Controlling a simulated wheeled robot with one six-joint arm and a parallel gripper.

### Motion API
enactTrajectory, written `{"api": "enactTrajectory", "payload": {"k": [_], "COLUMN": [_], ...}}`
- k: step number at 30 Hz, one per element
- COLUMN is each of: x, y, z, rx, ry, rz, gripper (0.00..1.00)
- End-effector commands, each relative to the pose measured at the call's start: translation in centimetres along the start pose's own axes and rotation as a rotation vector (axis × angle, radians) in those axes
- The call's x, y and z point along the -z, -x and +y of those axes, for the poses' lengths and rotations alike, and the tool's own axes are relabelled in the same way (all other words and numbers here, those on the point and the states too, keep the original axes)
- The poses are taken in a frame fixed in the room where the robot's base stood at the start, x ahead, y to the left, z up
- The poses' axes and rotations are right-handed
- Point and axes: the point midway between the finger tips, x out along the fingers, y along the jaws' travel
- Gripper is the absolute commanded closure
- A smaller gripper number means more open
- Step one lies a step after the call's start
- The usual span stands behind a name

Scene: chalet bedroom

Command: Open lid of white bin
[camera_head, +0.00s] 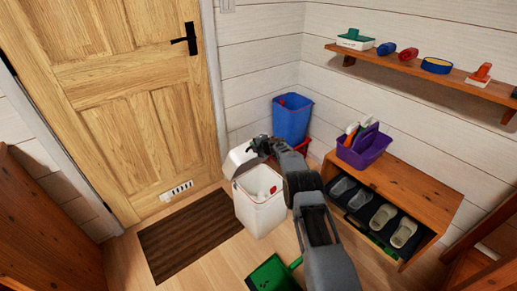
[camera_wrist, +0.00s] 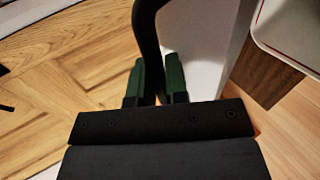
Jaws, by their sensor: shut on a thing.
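The white bin (camera_head: 259,217) stands on the floor by the doormat. Its white lid (camera_head: 240,158) is tilted up and back on the door side, so the bin's mouth is uncovered and its pale inside shows with a small red spot. My gripper (camera_head: 262,146) is at the raised lid's edge, above the bin. In the wrist view, my gripper's green-sided fingers (camera_wrist: 158,82) are shut around a dark curved strip (camera_wrist: 148,35) beside the lid's white face (camera_wrist: 196,48). The bin's rim (camera_wrist: 268,45) shows at the upper right. The exact grip contact is partly hidden.
A blue bin (camera_head: 292,120) stands behind, near the corner. A wooden bench (camera_head: 425,190) with a purple caddy (camera_head: 364,148) is on the right. A green dustpan (camera_head: 268,275) lies in front. The wooden door (camera_head: 120,100) and brown doormat (camera_head: 190,232) are on the left.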

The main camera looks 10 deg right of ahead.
Motion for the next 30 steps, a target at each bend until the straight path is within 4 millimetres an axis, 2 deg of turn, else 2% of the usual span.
{"api": "enactTrajectory", "payload": {"k": [19, 20, 21, 27, 30], "x": [0.32, 0.31, 0.31, 0.34, 0.35], "y": [-0.56, -0.56, -0.56, -0.58, -0.59], "z": [0.67, 0.66, 0.66, 0.61, 0.6], "rx": [-0.001, -0.001, -0.001, -0.001, 0.0], "ry": [0.007, 0.007, 0.007, 0.005, 0.005], "rz": [0.003, 0.003, 0.003, 0.003, 0.004], "gripper": [1.0, 0.84, 0.8, 0.61, 0.61]}}
